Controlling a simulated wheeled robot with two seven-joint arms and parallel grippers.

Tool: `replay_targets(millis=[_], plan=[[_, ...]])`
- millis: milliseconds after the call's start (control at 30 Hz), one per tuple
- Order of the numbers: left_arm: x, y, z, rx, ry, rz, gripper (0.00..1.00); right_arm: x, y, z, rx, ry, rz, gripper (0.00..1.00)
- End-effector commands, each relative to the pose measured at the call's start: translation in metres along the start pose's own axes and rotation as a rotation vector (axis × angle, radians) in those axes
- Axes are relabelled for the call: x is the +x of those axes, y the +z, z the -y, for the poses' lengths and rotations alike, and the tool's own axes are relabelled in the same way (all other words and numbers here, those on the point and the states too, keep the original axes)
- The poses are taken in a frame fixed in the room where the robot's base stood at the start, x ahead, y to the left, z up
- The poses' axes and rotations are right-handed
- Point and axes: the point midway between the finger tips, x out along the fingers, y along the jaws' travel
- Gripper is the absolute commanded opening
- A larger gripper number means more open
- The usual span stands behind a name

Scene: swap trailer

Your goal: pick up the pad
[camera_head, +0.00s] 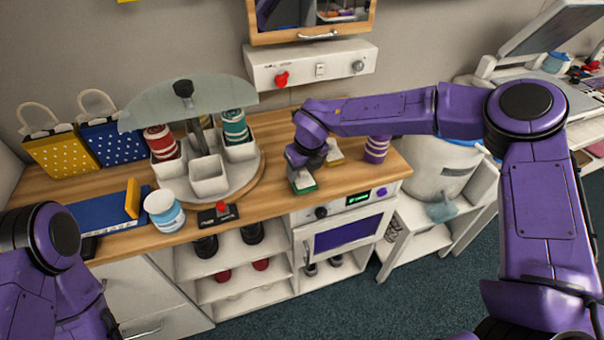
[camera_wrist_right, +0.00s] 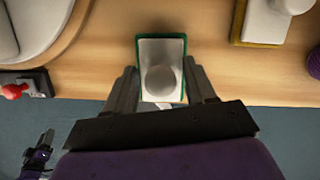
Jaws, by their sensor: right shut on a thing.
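A pad with a white body, a green edge and a pale round knob stands on the wooden counter near its front edge. It is the green-edged pad (camera_head: 304,187) in the head view and also shows in the right wrist view (camera_wrist_right: 148,48). My right gripper (camera_head: 298,160) reaches down over it from above. In the right wrist view my right gripper (camera_wrist_right: 161,78) has one finger on each side of the pad's near part and is shut on it. A similar pad with a yellow edge (camera_wrist_right: 258,28) stands to the right. My left gripper is out of the head view.
A purple striped stack (camera_head: 376,149) stands right of the pads. To the left are a round turntable (camera_head: 245,182) with white cups, a red-knobbed switch box (camera_head: 217,214) and a white-and-blue jar (camera_head: 164,211). A control panel (camera_head: 310,65) hangs on the wall behind.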

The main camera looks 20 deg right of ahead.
Motion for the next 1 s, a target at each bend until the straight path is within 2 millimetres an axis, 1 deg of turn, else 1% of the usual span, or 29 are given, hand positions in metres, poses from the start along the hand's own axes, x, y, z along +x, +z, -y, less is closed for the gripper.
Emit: replay_targets(millis=[167, 300, 400, 500, 600, 700, 967, 1000], plan=[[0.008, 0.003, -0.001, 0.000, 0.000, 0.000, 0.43, -0.041, 0.012, 0.000, 0.001, 0.000, 0.007, 0.20], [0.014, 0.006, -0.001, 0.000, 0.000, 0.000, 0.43, -0.086, 0.025, 0.000, 0.001, -0.001, 0.008, 0.20], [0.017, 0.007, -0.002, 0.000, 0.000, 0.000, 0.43, -0.116, 0.033, 0.000, 0.001, -0.001, 0.006, 0.20], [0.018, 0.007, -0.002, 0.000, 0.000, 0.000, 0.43, -0.139, 0.039, 0.000, -0.001, 0.000, 0.005, 0.20], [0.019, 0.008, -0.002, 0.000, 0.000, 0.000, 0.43, -0.152, 0.042, 0.000, -0.001, -0.001, 0.002, 0.20], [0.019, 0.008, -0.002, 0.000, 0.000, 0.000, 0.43, -0.160, 0.044, 0.000, -0.001, 0.000, 0.001, 0.20], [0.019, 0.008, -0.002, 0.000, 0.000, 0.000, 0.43, -0.161, 0.044, 0.000, -0.002, 0.001, 0.000, 0.20], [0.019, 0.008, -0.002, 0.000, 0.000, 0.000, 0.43, -0.161, 0.044, 0.000, -0.001, 0.001, 0.000, 0.42]])
